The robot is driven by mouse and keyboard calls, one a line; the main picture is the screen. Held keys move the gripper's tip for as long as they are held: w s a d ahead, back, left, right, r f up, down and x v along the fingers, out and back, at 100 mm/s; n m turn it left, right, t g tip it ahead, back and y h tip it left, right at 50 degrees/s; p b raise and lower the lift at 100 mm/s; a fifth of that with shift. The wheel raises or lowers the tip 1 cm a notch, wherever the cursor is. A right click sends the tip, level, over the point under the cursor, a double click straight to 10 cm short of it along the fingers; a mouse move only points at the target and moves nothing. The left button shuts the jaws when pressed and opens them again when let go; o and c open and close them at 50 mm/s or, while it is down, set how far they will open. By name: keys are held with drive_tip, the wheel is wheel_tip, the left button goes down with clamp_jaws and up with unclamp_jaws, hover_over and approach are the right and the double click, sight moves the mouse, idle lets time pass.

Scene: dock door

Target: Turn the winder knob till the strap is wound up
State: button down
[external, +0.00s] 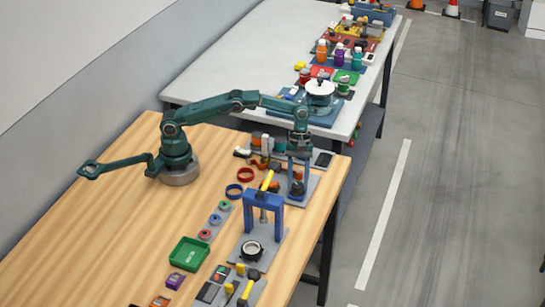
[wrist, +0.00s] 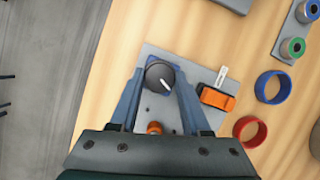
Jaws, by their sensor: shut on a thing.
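The winder knob (wrist: 158,73) is a dark round knob with a white pointer line, on a blue base on a grey plate (wrist: 150,55). My gripper (wrist: 160,80) is shut on the knob, one blue-grey finger on each side. An orange round part (wrist: 154,128) shows between my fingers. I cannot clearly make out the strap.
A red ring (wrist: 250,130) and a blue ring (wrist: 272,87) lie on the wooden table right of the plate. A blue press-like frame (external: 263,203) stands close by on its own plate. The green tray (external: 189,254) is farther off. Bare tabletop (external: 110,210) lies to the left.

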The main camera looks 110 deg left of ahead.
sight(298, 188)
drive_tip(key=shift+m, duration=0.3)
drive_tip(key=shift+c, duration=1.8)
unclamp_jaws()
drive_tip(key=shift+r, duration=0.1)
drive_tip(key=shift+r, duration=1.8)
drive_tip(key=shift+s+a+r, duration=0.35)
drive_tip(key=shift+a+r, duration=0.15)
drive_tip(key=s+a+r, duration=0.6)
drive_tip(key=a, duration=0.2)
drive_tip(key=shift+a, duration=0.2)
drive_tip(key=shift+s+r, duration=0.1)
